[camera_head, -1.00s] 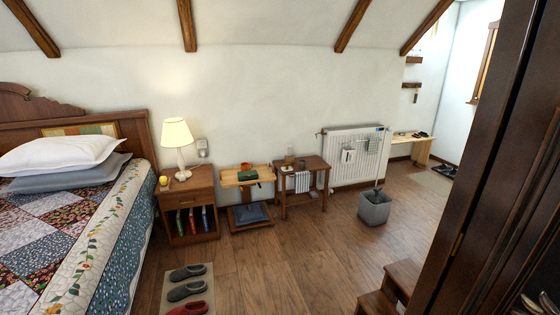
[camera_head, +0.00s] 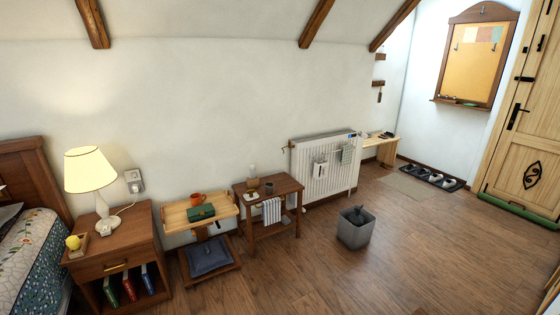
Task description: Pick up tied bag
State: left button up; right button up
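A grey square bin (camera_head: 354,235) stands on the wooden floor right of centre, in front of the radiator. A dark grey bag (camera_head: 357,215) shows in its mouth, with a small upright tuft that looks like a tied top. The rest of the bag is hidden by the bin walls. Neither of my grippers is in view.
A white radiator (camera_head: 323,172) and a small side table (camera_head: 268,189) stand behind and left of the bin. A nightstand (camera_head: 118,248) with a lamp (camera_head: 91,172) is at left. Floor right of the bin is clear.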

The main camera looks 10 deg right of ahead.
aim_at(357, 219)
jog(key=i+z, duration=0.45)
jog(key=i+j+z, duration=0.4)
jog(key=i, duration=0.2)
jog(key=i+j+z, duration=0.45)
jog(key=i+z, duration=0.1)
jog(key=z, duration=0.25)
jog(key=i+j+z, duration=0.1)
jog(key=z, duration=0.25)
jog(key=i+z, duration=0.15)
jog(key=z, duration=0.15)
jog(key=j, duration=0.05)
